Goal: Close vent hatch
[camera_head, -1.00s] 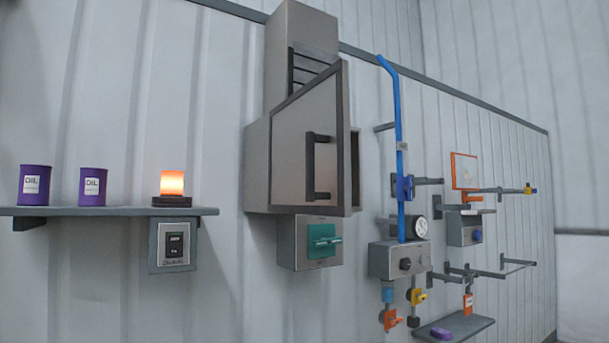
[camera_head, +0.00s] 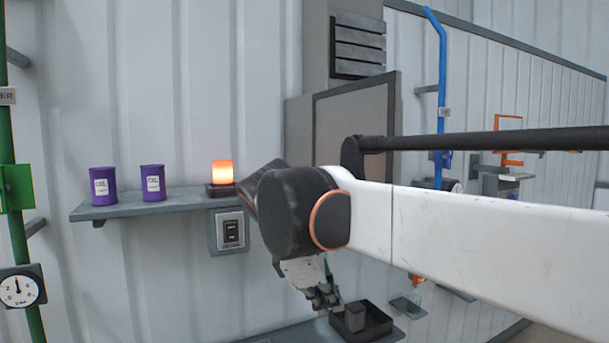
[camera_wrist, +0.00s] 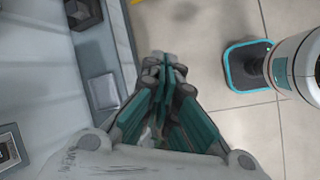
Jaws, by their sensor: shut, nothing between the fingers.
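The grey vent hatch (camera_head: 352,112) hangs on the wall cabinet (camera_head: 298,130) in the head view. Its panel appears to stand out at an angle from the cabinet. My arm covers its lower part, and its handle is hidden. My gripper (camera_head: 328,298) points down, below and left of the hatch, well apart from it. In the wrist view my gripper (camera_wrist: 164,68) has its teal fingers together with nothing between them, above the floor beside the wall. The hatch is not visible in the wrist view.
Purple oil cans (camera_head: 152,183) and a lit orange lamp (camera_head: 222,173) stand on a shelf (camera_head: 130,208) at left, above a switch box (camera_head: 231,230). A dark tray (camera_head: 384,327) lies below, close to my gripper. Blue pipework (camera_head: 440,60) runs right of the hatch. Open floor (camera_wrist: 215,100) lies below.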

